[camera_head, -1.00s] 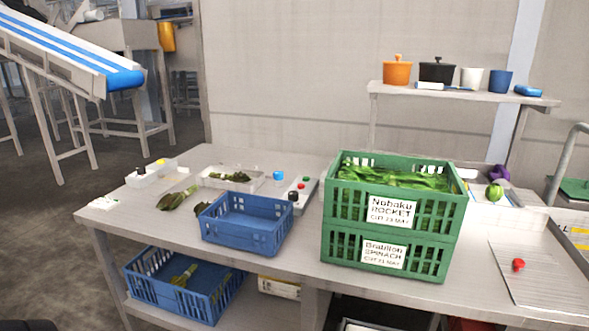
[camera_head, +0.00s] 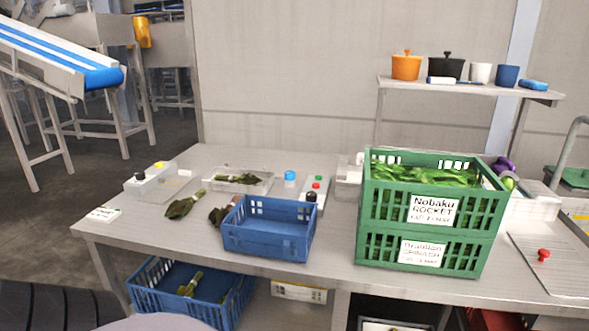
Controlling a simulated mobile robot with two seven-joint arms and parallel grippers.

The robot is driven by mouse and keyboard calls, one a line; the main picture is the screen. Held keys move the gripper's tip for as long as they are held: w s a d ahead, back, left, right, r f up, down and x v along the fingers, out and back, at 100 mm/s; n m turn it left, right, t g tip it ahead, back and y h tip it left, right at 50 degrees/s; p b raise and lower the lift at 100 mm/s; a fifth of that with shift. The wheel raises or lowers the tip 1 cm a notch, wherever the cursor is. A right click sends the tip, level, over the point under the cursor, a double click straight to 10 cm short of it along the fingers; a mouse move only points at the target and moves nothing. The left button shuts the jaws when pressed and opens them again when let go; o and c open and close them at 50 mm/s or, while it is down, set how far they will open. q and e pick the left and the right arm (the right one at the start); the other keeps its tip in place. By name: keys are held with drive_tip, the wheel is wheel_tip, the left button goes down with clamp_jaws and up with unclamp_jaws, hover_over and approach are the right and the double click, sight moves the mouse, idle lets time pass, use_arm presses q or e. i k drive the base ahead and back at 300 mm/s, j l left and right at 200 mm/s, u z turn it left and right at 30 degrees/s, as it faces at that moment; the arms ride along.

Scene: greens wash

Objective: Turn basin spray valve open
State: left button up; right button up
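A small red knob (camera_head: 543,255) stands on the ribbed steel drainboard (camera_head: 570,284) at the right end of the table; I cannot tell whether it is the basin spray valve. A curved grey pipe (camera_head: 569,150) rises at the right edge, beside a green-topped thing that the frame cuts off. The basin itself is not clearly seen. Neither gripper is in view.
Two stacked green crates (camera_head: 430,222) of leaves stand left of the drainboard and hide what is behind them. A blue crate (camera_head: 268,229) stands on the table (camera_head: 152,229). Another blue crate (camera_head: 160,282) is on the shelf below. A wall shelf (camera_head: 465,91) holds pots and cups.

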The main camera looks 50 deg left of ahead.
sight(289, 175)
drive_tip(key=k+j+z, duration=0.15)
drive_tip(key=j, duration=0.2)
drive_tip(key=k+j+z, duration=0.15)
drive_tip(key=k+j, duration=0.3)
drive_tip(key=j, duration=0.2)
drive_tip(key=k+j+z, duration=0.1)
drive_tip(key=k+j, duration=0.25)
drive_tip(key=j, duration=0.15)
drive_tip(key=k+j, duration=0.3)
drive_tip(key=j, duration=0.2)
